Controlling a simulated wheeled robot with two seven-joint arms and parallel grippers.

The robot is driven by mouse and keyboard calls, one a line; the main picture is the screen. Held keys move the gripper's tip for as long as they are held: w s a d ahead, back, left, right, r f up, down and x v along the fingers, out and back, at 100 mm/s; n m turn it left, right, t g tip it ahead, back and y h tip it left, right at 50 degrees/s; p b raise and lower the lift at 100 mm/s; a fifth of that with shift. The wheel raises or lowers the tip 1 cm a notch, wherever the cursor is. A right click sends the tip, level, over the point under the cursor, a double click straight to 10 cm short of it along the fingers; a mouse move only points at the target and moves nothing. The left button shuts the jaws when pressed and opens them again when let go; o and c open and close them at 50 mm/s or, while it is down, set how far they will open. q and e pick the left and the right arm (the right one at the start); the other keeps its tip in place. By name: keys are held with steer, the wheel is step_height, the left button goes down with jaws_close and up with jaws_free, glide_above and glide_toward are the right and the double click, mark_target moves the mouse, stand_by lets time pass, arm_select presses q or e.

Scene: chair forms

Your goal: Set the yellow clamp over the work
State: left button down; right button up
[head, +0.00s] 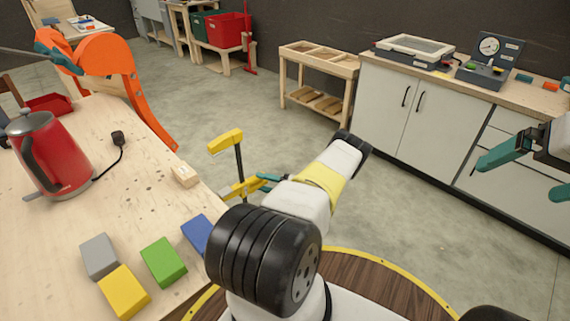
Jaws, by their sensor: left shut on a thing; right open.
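The yellow clamp (226,141) is roughly upright beside the right edge of the bench, with its dark bar downward and its lower yellow jaw near the edge. Its upper jaw points left. My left gripper (267,182) is shut on the clamp's lower part; my own arm hides most of this gripper. A small pale wooden block (185,175) lies at the bench edge, left of and apart from the clamp's upper jaw. An orange curved form (112,62) stands on the far side of the bench. My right gripper (522,165) is open and empty at the right edge.
The bench (60,235) holds a red kettle (57,152), a black plug and cord, and grey, yellow, green and blue blocks (163,262). A teal tool (58,50) is at the orange form. White cabinets (400,105) stand at right. Floor between is clear.

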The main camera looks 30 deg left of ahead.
mark_target(245, 187)
arm_select(q)
steer(key=shift+r, duration=0.1)
steer(key=shift+s+a+r, duration=0.2)
steer(key=shift+s+r, duration=0.25)
steer(key=shift+s, duration=0.1)
steer(key=s+a, duration=0.2)
steer(key=s, duration=0.8)
steer(key=shift+a, duration=0.4)
